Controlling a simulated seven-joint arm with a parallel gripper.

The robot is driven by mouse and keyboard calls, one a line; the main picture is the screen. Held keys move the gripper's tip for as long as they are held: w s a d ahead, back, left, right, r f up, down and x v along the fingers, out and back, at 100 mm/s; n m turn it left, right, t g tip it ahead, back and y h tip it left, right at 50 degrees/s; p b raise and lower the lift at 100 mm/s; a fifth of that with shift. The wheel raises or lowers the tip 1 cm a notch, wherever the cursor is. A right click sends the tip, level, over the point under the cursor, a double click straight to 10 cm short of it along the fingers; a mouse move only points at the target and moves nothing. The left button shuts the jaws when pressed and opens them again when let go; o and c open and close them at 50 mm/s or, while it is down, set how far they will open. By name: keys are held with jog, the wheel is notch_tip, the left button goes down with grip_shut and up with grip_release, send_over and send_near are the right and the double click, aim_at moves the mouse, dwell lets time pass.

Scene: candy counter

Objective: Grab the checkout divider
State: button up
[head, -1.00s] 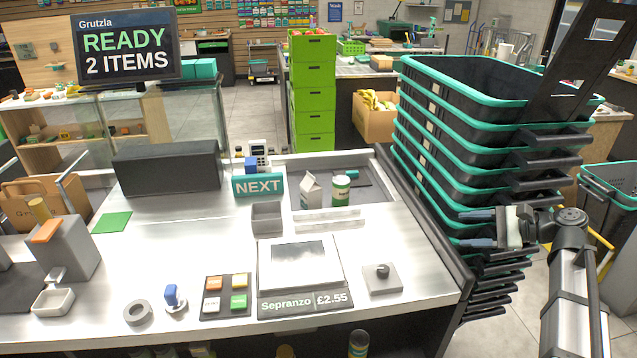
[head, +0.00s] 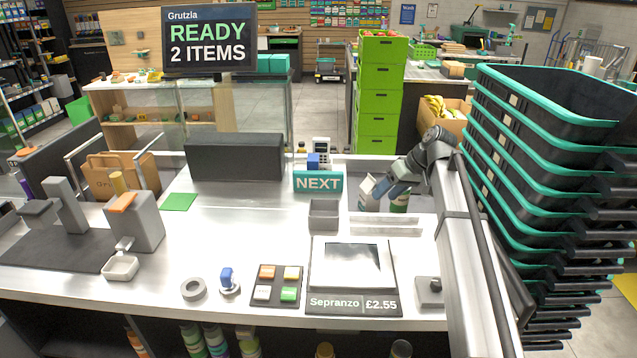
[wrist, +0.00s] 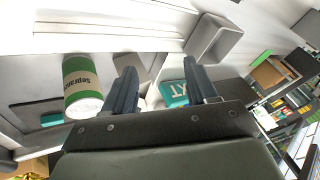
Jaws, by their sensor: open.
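The checkout divider (head: 318,182) is a teal block with white "NEXT" lettering. It stands at the back of the counter, left of my gripper (head: 378,193) in the head view. My gripper is open and empty, over the recessed area at the back right of the counter. In the wrist view, part of the divider (wrist: 174,94) shows beyond the gap between my two dark fingers (wrist: 159,66), nearer the right finger. The rest of it is hidden by the gripper. The fingers appear apart from it.
A green and white can (head: 400,201) and a white carton (head: 366,184) stand close to my gripper; the can also shows in the wrist view (wrist: 80,86). A grey open box (head: 323,214) sits in front of the divider. A card terminal (head: 321,148) stands behind. Stacked baskets (head: 500,150) rise at right.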

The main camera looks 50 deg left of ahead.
jog(key=a+r+n+t+h, duration=0.1)
jog(key=a+r+n+h, duration=0.2)
jog(key=a+n, duration=0.7)
notch_tip(320, 180, up, 5)
jog(key=n+t+h, duration=0.2)
jog(key=h, duration=0.1)
send_over(323, 172)
jog(key=f, duration=0.7)
jog(key=shift+d+f, duration=0.25)
jog(key=shift+f, duration=0.1)
jog(key=shift+a+f, duration=0.15)
jog(key=shift+f, duration=3.05)
jog(key=c, duration=1)
grip_shut()
jog(key=shift+r, duration=0.15)
